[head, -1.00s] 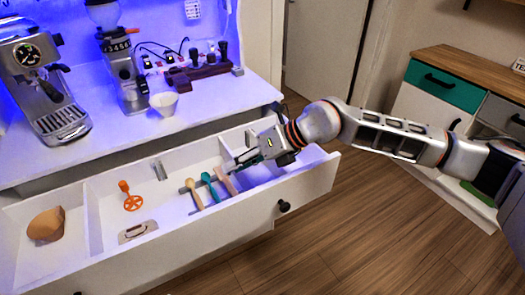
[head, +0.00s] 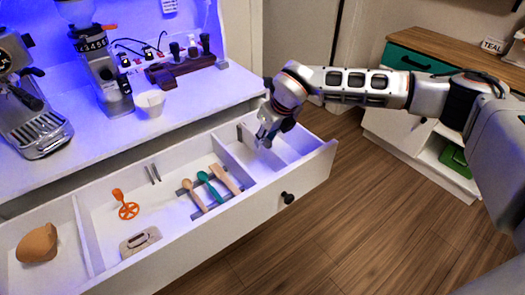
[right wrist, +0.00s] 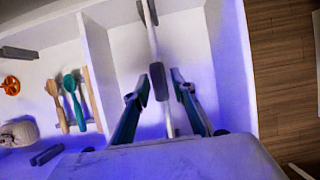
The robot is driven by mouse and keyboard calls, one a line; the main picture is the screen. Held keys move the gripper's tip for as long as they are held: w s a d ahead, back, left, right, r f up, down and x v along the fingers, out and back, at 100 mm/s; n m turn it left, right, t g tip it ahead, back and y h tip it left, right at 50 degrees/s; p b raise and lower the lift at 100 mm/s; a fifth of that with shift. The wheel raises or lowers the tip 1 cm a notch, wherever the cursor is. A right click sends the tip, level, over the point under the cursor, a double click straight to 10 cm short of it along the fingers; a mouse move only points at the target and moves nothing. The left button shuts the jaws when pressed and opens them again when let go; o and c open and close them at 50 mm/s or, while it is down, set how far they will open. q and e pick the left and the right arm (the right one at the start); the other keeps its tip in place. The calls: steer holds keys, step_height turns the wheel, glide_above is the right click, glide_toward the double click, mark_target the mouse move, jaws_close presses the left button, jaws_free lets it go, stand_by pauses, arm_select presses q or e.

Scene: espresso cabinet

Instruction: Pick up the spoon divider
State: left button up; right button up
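A thin white upright divider (right wrist: 168,118) stands in the right part of the open drawer, with a dark grey block (right wrist: 158,80) on it. I take this to be the spoon divider, but cannot be sure. My right gripper (head: 263,142) points down over it. In the right wrist view the gripper (right wrist: 160,76) is open, with one finger on each side of the divider; contact is not clear. In the head view the gripper hides part of the divider. A wooden spoon (head: 194,194), a teal spoon (head: 209,186) and a flat wooden utensil (head: 224,180) lie left of it. My left gripper is out of view.
The white drawer (head: 225,222) is pulled out below the counter, whose edge is close behind my gripper. An orange tool (head: 128,209), a beige object (head: 140,241) and a brown lump (head: 37,243) lie further left. A white fixed partition (right wrist: 100,72) stands beside the gripper.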

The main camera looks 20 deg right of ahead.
mark_target(261, 157)
steer(key=x, duration=0.6)
jaws_close()
